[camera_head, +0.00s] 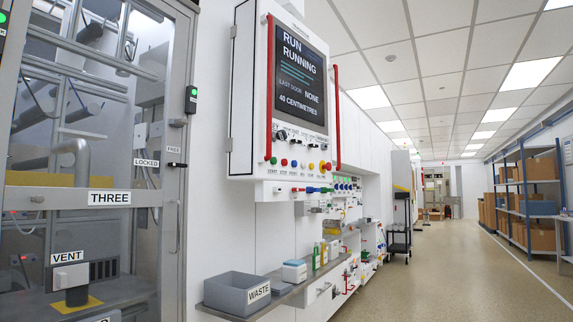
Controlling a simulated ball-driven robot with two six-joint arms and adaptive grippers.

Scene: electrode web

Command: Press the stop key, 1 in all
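A white control cabinet (245,95) hangs on the left wall, with a dark screen (300,78) that reads RUN RUNNING, LAST DOOR NONE, 40 CENTIMETRES. Below the screen is a row of small coloured keys: a green key (273,160), a red key (284,162), a blue key (293,163) and others to the right. The small labels under them are hard to read, so I cannot tell for sure which one is the stop key. A larger red knob on yellow (325,166) sits at the row's right end. Neither of my grippers is in view.
Red upright rails flank the screen. A glazed machine door (98,197) marked THREE stands at the left. A shelf (290,295) below the cabinet holds a grey WASTE bin (228,292) and bottles. The floor (450,270) to the right is open, with box racks (525,200) beyond.

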